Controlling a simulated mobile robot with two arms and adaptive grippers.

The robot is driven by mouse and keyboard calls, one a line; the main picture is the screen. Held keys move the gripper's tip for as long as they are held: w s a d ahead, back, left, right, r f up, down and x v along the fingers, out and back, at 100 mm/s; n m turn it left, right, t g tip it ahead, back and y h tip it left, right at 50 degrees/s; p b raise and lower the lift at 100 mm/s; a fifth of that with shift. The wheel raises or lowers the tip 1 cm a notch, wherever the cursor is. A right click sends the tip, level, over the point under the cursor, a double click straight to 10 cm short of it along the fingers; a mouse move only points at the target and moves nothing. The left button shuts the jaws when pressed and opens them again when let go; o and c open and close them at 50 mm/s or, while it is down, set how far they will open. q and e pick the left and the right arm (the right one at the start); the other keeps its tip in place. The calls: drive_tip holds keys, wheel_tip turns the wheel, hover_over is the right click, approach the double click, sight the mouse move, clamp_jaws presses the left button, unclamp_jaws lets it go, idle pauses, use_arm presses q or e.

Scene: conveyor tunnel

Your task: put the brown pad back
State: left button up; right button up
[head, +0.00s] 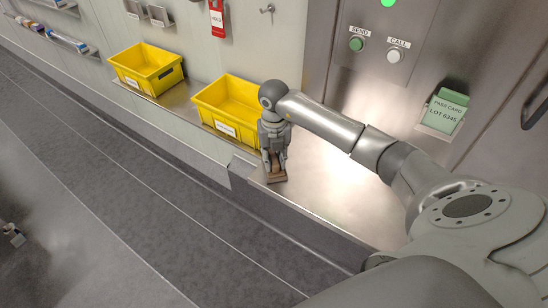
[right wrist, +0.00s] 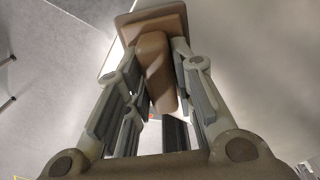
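The brown pad (head: 277,177) is a flat rectangular block with a handle. It is at the front left corner of the steel ledge (head: 335,190); I cannot tell whether it touches the ledge. My right gripper (head: 274,165) points down over it. In the right wrist view, the fingers (right wrist: 158,75) are on both sides of the brown handle, and the wide base of the pad (right wrist: 152,25) is beyond the fingertips. A small grey piece at the left edge of the head view may be my left gripper (head: 14,236); its fingers are not clear.
A yellow bin (head: 208,117) stands just left of my right gripper, and another yellow bin (head: 125,77) is farther left. A green pass card (head: 446,110) sits in a wall holder at right. SEND (head: 356,44) and CALL (head: 394,56) buttons are above the ledge.

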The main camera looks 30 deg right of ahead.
sight(274, 157)
drive_tip(key=shift+o, duration=1.3)
drive_tip(key=shift+r, duration=0.25)
drive_tip(key=shift+w+r, duration=0.1)
drive_tip(key=shift+r, duration=0.25)
wheel_tip(274, 157, up, 11)
drive_tip(key=b, duration=0.3)
drive_tip(key=shift+r, duration=0.1)
